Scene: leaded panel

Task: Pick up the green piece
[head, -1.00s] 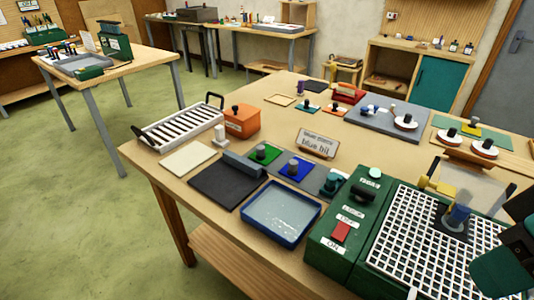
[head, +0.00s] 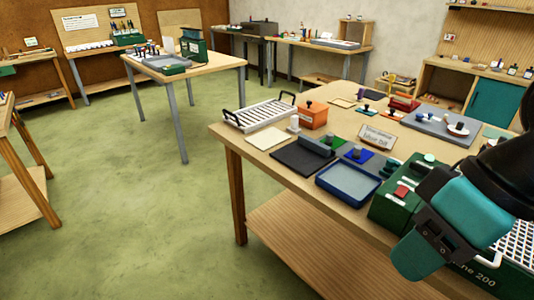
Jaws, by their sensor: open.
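The green piece (head: 332,141) is a small flat green square with a dark knob on top. It lies on the main workbench (head: 256,158), behind the dark grey block and just left of the blue piece (head: 357,155), which also has a knob. My gripper (head: 421,252) is at the lower right, in front of the bench and well apart from the green piece. It is open, and I see nothing held in it. Its fingertips are hard to make out against my arm.
A blue-rimmed tray (head: 348,182), a dark mat (head: 300,156) and a small sign (head: 377,138) sit close to the green piece. The green machine (head: 397,192) with a white grid is partly hidden by my arm. Open floor (head: 150,220) lies to the left.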

